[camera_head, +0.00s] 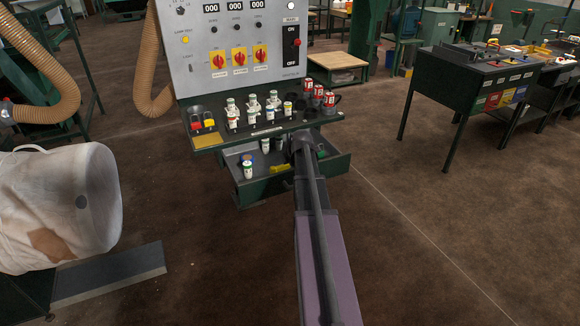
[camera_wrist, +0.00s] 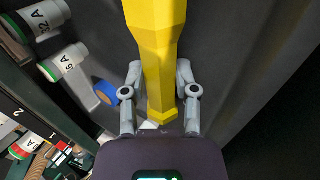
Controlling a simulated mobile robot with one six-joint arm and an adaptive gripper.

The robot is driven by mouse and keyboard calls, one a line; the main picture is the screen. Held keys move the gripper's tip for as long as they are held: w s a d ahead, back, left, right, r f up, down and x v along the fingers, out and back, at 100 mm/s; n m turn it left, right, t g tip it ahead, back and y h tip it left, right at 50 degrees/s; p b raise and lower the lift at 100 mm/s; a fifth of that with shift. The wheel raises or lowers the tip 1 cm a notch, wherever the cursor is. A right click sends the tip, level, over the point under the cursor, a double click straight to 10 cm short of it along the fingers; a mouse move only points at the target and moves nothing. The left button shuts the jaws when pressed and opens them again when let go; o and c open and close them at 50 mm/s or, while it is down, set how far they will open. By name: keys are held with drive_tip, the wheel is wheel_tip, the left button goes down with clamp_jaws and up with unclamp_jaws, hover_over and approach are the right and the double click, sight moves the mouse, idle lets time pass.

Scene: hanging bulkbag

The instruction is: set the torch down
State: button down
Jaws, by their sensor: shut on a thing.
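The torch (camera_wrist: 158,45) is yellow and lies lengthwise between my fingers in the wrist view. My gripper (camera_wrist: 159,85) is shut on it, one finger on each side of its handle. In the head view a yellow piece, which looks like the torch (camera_head: 280,168), shows over the open drawer (camera_head: 308,178) below the panel, left of my arm. My gripper's fingers are hidden there behind my arm. A dark surface lies behind the torch in the wrist view; I cannot tell whether the torch touches it.
White cylinders marked A (camera_wrist: 62,62) lie left of the torch, near a blue piece (camera_wrist: 105,92). In the head view, a shelf with white and red fuses (camera_head: 255,110) overhangs the drawer.

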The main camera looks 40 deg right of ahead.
drive_tip(key=shift+r, duration=0.1)
wheel_tip(320, 180, up, 10)
drive_tip(key=p, duration=1)
idle(0.4)
drive_tip(key=shift+w, duration=0.1)
